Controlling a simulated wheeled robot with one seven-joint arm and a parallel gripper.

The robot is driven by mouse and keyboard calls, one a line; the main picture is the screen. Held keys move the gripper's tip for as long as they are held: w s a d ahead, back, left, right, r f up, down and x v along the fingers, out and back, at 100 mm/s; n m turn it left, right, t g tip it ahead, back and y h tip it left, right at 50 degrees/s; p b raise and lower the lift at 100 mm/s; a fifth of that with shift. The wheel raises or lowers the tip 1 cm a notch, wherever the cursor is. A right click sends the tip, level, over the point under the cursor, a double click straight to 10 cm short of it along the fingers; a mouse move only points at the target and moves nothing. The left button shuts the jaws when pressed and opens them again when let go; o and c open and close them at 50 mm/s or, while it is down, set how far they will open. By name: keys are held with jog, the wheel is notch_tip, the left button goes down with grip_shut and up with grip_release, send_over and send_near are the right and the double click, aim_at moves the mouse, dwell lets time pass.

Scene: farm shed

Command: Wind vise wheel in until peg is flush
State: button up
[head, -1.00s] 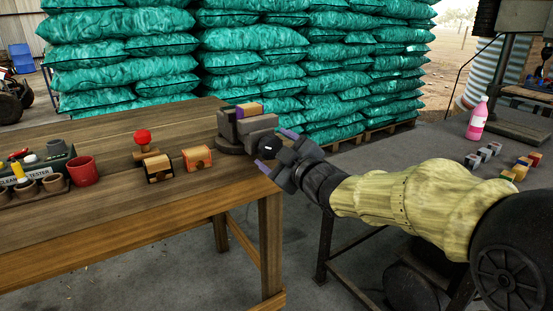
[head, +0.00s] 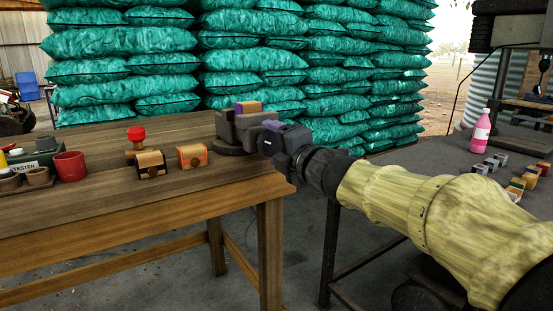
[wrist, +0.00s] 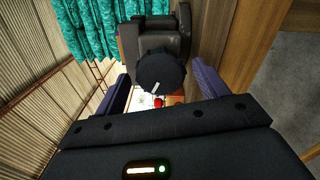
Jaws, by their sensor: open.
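The grey vise (head: 236,131) stands at the right end of the wooden table. A yellowish piece with purple parts (head: 248,107) sits in its top; I cannot tell how far any peg sticks out. The vise wheel, a black ribbed knob with a white mark (wrist: 161,72), faces my wrist camera, and the dark vise body (wrist: 153,33) shows behind it. In the head view my gripper (head: 269,134) is at the vise's right side and hides the wheel. In the wrist view its open purple fingers (wrist: 160,88) are on either side of the wheel, with visible gaps.
Two small wooden chests (head: 150,164) (head: 192,155), a red-topped stamp (head: 136,138) and a red cup (head: 69,166) stand left on the wooden table. A grey bench with a pink bottle (head: 481,132) is at right. Stacked green sacks (head: 255,60) stand behind.

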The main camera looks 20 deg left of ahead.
jog(key=n, duration=0.1)
jog(key=n+b, duration=0.2)
jog(key=n, duration=0.1)
jog(key=shift+f, duration=0.25)
jog(key=n+b, duration=0.3)
jog(key=n, duration=0.1)
jog(key=shift+n, duration=0.3)
jog(key=n+b, duration=0.2)
jog(key=n, duration=0.2)
jog(key=shift+a, duration=0.1)
jog(key=n, duration=0.3)
jog(key=shift+r+b, duration=0.15)
jog(key=shift+b, duration=0.25)
jog(key=c, duration=1.1)
